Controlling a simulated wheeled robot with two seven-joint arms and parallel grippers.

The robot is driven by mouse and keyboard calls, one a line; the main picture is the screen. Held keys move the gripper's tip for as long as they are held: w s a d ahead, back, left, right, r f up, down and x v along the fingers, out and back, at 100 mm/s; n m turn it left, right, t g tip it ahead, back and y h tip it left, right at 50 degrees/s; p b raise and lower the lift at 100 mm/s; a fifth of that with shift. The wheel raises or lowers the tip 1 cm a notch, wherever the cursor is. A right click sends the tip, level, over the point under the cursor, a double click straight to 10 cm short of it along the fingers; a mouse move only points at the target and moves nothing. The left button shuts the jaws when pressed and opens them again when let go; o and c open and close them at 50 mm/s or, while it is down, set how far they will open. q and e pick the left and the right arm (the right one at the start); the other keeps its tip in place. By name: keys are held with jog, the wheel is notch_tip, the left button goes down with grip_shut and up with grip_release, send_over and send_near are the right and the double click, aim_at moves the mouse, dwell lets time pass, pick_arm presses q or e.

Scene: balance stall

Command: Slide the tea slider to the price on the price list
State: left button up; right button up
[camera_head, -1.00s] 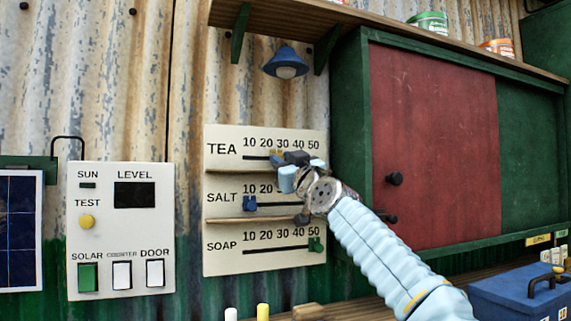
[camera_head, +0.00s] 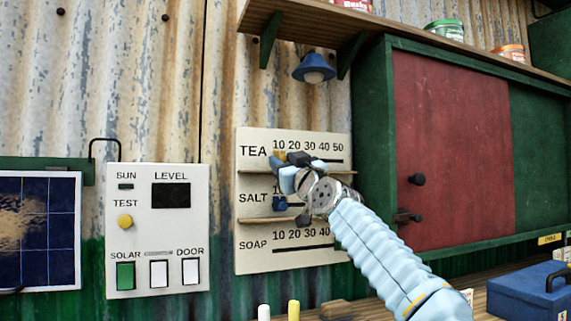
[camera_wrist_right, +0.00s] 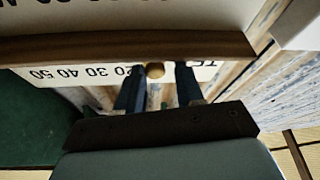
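The tea slider (camera_head: 279,156) is a yellow-orange knob on the top row of the cream price board (camera_head: 256,257). It stands about under the 10, partly hidden by my right gripper (camera_head: 275,164). In the right wrist view the board is upside down, and the round tea knob (camera_wrist_right: 155,70) sits between the two dark blue fingers of my right gripper (camera_wrist_right: 158,72). The fingers are apart. The finger on the 20 side is close to the knob, and a gap shows on the other side. My left gripper is not in view. I see no price list.
The blue salt slider (camera_head: 280,203) is just below my gripper; my arm hides the soap slider. Wooden ledges separate the rows. A blue lamp (camera_head: 314,68) hangs above, a switch panel (camera_head: 142,225) is left, and a red-doored cabinet (camera_head: 450,150) is right.

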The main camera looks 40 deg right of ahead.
jog(key=b+v, duration=0.5)
jog(key=v, duration=0.8)
jog(key=shift+s, duration=0.35)
jog(key=shift+a+f, duration=0.1)
jog(key=shift+f, duration=0.1)
